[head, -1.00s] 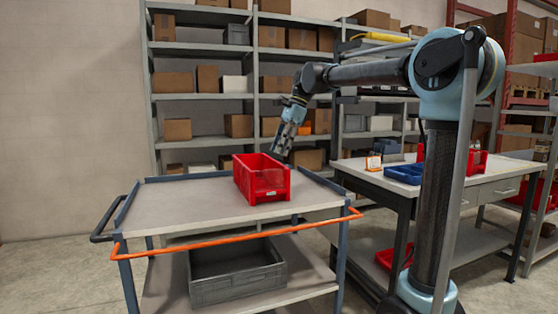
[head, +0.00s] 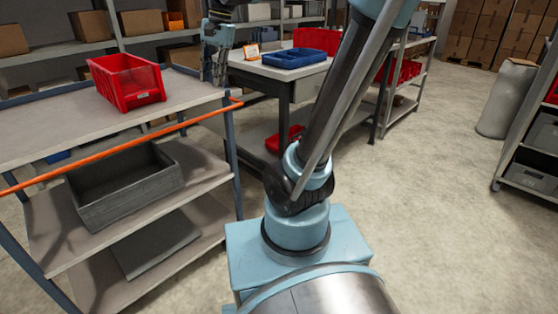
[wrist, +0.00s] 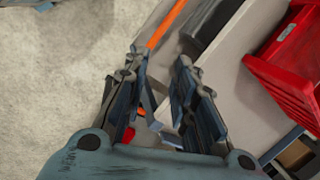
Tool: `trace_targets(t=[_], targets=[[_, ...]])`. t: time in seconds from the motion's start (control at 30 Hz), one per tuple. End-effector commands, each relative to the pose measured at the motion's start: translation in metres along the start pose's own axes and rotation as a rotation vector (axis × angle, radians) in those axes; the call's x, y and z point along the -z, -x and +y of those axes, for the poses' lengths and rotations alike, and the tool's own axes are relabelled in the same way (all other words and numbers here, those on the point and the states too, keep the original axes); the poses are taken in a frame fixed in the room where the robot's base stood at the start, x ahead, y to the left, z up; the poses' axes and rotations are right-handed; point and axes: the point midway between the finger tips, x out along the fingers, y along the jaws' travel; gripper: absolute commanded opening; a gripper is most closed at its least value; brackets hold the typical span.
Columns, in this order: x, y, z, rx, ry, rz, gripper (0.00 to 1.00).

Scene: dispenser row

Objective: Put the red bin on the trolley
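The red bin (head: 127,80) stands upright on the top shelf of the trolley (head: 50,127), near its right half. The bin's front is open-topped and has a small label. My gripper (head: 214,76) points down beside the trolley's right edge, apart from the bin. In the wrist view my gripper (wrist: 160,62) has its two fingers spread with nothing between them. The red bin also shows at the right of the wrist view (wrist: 290,65), partly cut off, on the pale trolley top (wrist: 228,50).
The trolley's orange rail (head: 130,143) runs along its front. A grey crate (head: 128,190) sits on the shelf below. A workbench (head: 265,72) with a blue tray (head: 294,58) and another red bin (head: 318,39) stands behind my arm. Open floor lies at the right.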

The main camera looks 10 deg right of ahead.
Motion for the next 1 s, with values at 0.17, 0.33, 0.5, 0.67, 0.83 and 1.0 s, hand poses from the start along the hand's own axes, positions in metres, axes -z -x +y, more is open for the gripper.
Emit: trace_targets(t=[0.17,0.33,0.5,0.67,0.83,1.0], targets=[[0.001,-0.036,0.073,-0.015,0.139,0.070,0.25],[-0.003,-0.075,0.138,-0.048,0.279,0.130,0.25],[-0.010,-0.121,0.199,-0.096,0.419,0.183,0.25],[-0.017,-0.160,0.244,-0.144,0.533,0.218,0.25],[-0.019,-0.184,0.274,-0.178,0.604,0.234,0.25],[-0.020,-0.190,0.281,-0.188,0.623,0.238,0.25]])
